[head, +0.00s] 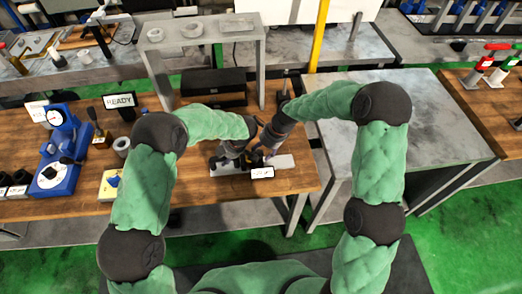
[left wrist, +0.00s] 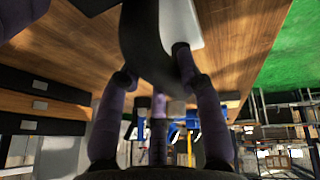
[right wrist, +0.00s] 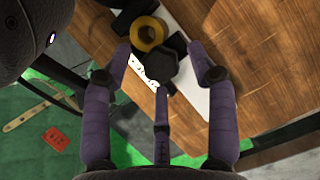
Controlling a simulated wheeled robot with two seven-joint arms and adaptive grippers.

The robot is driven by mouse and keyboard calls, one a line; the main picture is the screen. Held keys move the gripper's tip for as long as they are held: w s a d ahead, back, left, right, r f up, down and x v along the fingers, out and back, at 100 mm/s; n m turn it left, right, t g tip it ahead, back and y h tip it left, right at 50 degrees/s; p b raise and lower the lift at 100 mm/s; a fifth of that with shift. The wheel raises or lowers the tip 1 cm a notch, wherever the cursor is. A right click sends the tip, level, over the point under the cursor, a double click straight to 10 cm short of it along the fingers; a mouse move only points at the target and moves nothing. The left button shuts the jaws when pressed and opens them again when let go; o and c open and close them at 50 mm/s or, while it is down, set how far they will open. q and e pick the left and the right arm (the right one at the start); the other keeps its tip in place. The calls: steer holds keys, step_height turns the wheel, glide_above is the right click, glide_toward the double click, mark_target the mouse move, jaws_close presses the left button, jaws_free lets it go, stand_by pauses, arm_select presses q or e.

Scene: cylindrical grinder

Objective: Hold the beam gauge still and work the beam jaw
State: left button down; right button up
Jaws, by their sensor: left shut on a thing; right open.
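The beam gauge sits low on the wooden bench in the head view, its pale flat plate (head: 283,162) showing beside my grippers. My left gripper (head: 238,155) is at its left part. In the left wrist view its fingers are shut on a dark curved body, which I take to be the gauge. My right gripper (head: 263,155) is close beside it. In the right wrist view it is open, its fingers apart around a dark knob (right wrist: 160,65), with a yellow ring (right wrist: 149,33) just beyond. The jaw's contact is partly hidden by the hands.
A small white display (head: 262,172) is in front of the gauge. A black box (head: 213,86) and a grey shelf (head: 200,32) stand behind. A blue dial stand (head: 60,150) is at left. A grey table (head: 430,115) adjoins at right, largely bare.

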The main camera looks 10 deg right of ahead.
arm_select(q)
steer(key=shift+s+f, duration=0.15)
arm_select(e)
steer(key=shift+a+f, duration=0.1)
steer(key=shift+f, duration=0.05)
steer(key=shift+c, duration=0.3)
jaws_close()
arm_select(q)
steer(key=shift+a, duration=0.1)
arm_select(e)
steer(key=d, duration=0.8)
steer(key=shift+w+d, duration=0.1)
steer(key=shift+d, duration=0.05)
steer(key=shift+o, duration=0.3)
jaws_free()
